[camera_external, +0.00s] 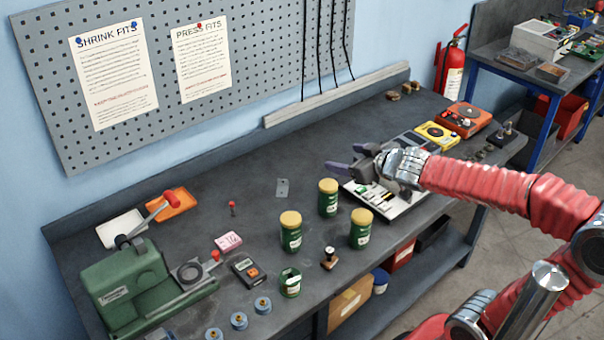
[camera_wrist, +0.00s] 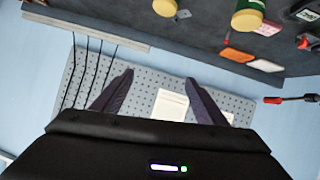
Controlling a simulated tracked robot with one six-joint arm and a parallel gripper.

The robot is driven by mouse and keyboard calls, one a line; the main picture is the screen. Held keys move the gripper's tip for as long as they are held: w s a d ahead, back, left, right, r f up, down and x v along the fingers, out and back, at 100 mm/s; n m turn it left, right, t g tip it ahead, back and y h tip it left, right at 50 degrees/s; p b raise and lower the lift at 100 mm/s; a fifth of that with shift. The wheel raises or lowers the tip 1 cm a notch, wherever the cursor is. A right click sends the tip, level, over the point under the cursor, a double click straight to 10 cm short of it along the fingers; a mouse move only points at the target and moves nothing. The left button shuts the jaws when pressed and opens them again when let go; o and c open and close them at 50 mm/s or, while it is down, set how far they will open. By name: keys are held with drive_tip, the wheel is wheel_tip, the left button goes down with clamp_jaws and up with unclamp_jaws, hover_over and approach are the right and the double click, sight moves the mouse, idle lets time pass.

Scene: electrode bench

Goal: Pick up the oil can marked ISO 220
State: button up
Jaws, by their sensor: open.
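Three green cans with yellow lids stand upright on the bench: a back can (camera_external: 328,198), a left can (camera_external: 291,232) and a right can (camera_external: 361,230). A smaller green can (camera_external: 290,283) stands in front of them. Their marks are too small to read, so I cannot tell which is ISO 220. My gripper (camera_external: 350,158) is open and empty, above the bench behind and right of the cans. In the wrist view my gripper (camera_wrist: 160,75) points toward the pegboard; a can (camera_wrist: 248,16) and a yellow lid (camera_wrist: 165,7) show at the top edge.
A white tray (camera_external: 412,207) of small parts lies below my gripper. A green press (camera_external: 122,285), a dark meter (camera_external: 245,268) and a wooden-handled stamp (camera_external: 329,257) stand left and front. The pegboard (camera_external: 262,50) rises behind. Bench left of the back can is mostly clear.

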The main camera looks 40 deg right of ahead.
drive_tip(key=w+a+f+n+t+y, duration=0.1)
drive_tip(key=w+a+n+y, duration=0.15)
drive_tip(key=w+a, duration=0.2)
drive_tip(key=n+g+y, duration=0.2)
drive_tip(key=y, duration=0.3)
hover_over(300, 229)
wheel_tip(300, 229, down, 4)
drive_tip(key=shift+t, duration=0.3)
wheel_tip(300, 229, down, 16)
drive_tip(key=shift+s+d+f, duration=0.1)
drive_tip(key=shift+d+f, duration=0.05)
drive_tip(key=shift+f, duration=0.05)
drive_tip(key=shift+x, duration=1.25)
drive_tip(key=shift+x, duration=2.55)
